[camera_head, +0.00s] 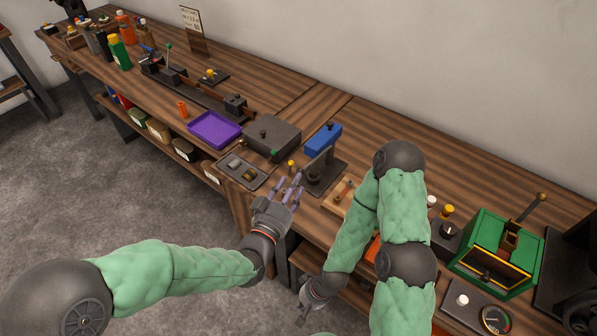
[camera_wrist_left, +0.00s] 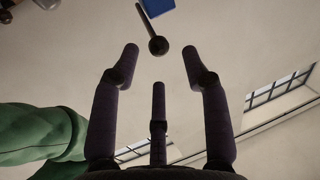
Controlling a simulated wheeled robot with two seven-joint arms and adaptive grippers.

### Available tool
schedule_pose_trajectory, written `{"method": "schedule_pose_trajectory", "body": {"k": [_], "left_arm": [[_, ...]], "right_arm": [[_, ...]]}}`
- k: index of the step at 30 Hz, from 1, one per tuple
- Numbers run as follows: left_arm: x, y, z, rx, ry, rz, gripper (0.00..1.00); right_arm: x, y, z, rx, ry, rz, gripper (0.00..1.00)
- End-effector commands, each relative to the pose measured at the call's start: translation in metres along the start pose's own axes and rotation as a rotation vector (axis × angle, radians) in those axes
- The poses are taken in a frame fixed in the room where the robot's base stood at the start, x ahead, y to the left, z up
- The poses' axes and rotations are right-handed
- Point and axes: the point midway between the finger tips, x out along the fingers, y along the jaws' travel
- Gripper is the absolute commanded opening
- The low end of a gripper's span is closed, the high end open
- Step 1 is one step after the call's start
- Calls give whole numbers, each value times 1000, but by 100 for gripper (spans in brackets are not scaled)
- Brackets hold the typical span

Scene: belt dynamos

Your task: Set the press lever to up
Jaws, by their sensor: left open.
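The press (camera_head: 318,172) is a dark upright stand on a dark base near the table's front edge. What looks like its lever ends in a yellow ball knob (camera_head: 291,163) at the stand's left. In the left wrist view a thin rod ends in a ball (camera_wrist_left: 158,46), dark in shadow. My left gripper (camera_head: 290,184) is open, just in front of and below the knob. In the left wrist view its fingers (camera_wrist_left: 160,66) are spread, with the ball just beyond the tips and apart from them. My right gripper (camera_head: 303,310) hangs low by the table's front; its fingers are unclear.
A grey tray (camera_head: 227,175) with small parts lies left of the press. A green box (camera_head: 468,258) with a lever stands farther right.

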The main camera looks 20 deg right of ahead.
Motion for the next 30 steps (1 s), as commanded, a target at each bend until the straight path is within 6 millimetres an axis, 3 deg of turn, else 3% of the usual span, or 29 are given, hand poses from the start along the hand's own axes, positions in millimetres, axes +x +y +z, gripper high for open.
{"method": "schedule_pose_trajectory", "body": {"k": [3,9,22,23,27,30], "left_arm": [[22,0,2,0,0,1,46],[46,0,1,0,-1,0,46],[56,0,0,-1,-1,0,46],[56,0,0,-1,-1,0,43],[56,0,0,-1,-1,0,4],[56,0,0,-1,-1,0,0]], "right_arm": [[4,1,0,0,0,0,0],[7,2,0,0,0,0,0],[8,3,0,0,0,0,0],[8,3,0,0,0,0,0],[8,3,0,0,0,0,0],[8,3,0,0,0,0,0]]}}
